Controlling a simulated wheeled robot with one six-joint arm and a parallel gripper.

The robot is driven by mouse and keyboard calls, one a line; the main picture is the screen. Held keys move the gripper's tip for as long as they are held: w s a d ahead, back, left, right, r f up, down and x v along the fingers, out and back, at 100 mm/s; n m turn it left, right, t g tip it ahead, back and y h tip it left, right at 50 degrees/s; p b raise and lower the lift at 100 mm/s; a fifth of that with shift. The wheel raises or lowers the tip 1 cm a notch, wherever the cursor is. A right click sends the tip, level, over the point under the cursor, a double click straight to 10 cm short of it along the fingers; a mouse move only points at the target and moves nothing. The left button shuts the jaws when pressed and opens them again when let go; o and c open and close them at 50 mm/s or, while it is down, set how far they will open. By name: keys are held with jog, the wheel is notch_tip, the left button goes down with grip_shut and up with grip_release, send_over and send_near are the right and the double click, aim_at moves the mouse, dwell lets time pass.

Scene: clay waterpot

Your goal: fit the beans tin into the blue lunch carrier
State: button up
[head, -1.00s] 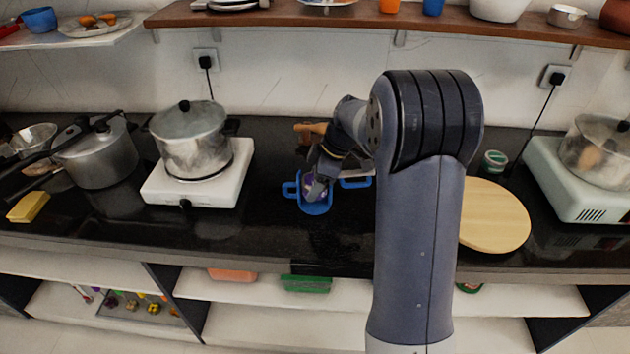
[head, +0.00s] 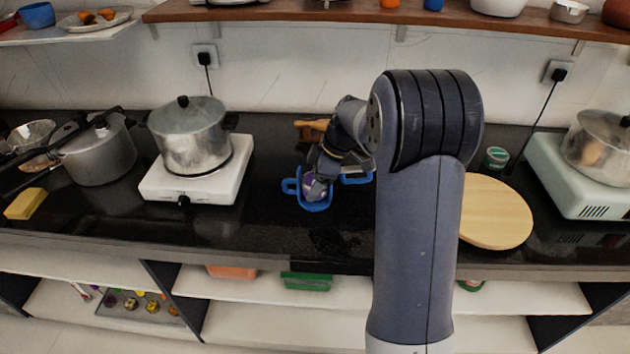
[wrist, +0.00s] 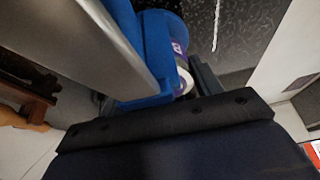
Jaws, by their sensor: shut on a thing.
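The blue lunch carrier (head: 313,205) stands on the dark counter left of my arm, its handle loop out to the left. A purple-labelled tin, which I take for the beans tin (head: 307,181), is at the carrier's opening, partly hidden by my gripper (head: 319,187). My gripper is shut on this tin from above. In the wrist view the tin (wrist: 178,48) shows as a purple and white strip with a pale rim, close against the blue carrier wall (wrist: 153,45). How deep the tin sits is hidden.
A blue loop (head: 357,179) lies right of the carrier, partly behind my arm. A steel pot (head: 190,140) on a white hob stands to the left. A round wooden board (head: 495,213) and a green tin (head: 495,158) are to the right. Counter in front of the carrier is clear.

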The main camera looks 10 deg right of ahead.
dwell(0.3)
jog(key=o, duration=1.5)
jog(key=shift+r+p, duration=4.7)
jog(key=shift+r, duration=2.85)
jog(key=shift+f, duration=0.15)
jog(key=shift+f+b, duration=2.5)
jog(key=shift+f, duration=1.3)
jog(key=shift+r, duration=0.1)
